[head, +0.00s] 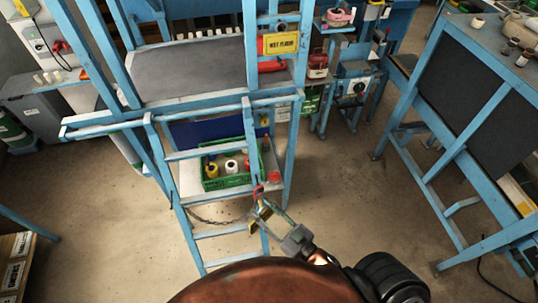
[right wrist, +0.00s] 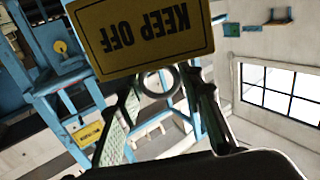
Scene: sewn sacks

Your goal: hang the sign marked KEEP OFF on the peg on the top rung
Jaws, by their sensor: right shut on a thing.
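The yellow KEEP OFF sign (right wrist: 140,35) shows upside down and close in the right wrist view, with a round metal ring at its edge. My right gripper (right wrist: 165,88) is shut on the sign at this ring. In the head view my right gripper (head: 270,212) is low in front of the blue ladder (head: 197,155), by its right rail; the sign (head: 258,221) shows there as a small dark yellow piece, seen at a slant. I cannot make out the peg on the top rung for certain. My left gripper is in neither view.
A yellow WET FLOOR sign (head: 281,43) hangs on the blue frame behind. A green crate (head: 228,183) with yarn cones stands behind the ladder. A chain (head: 212,221) crosses the ladder low down. A blue bench (head: 480,100) stands right; floor between is clear.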

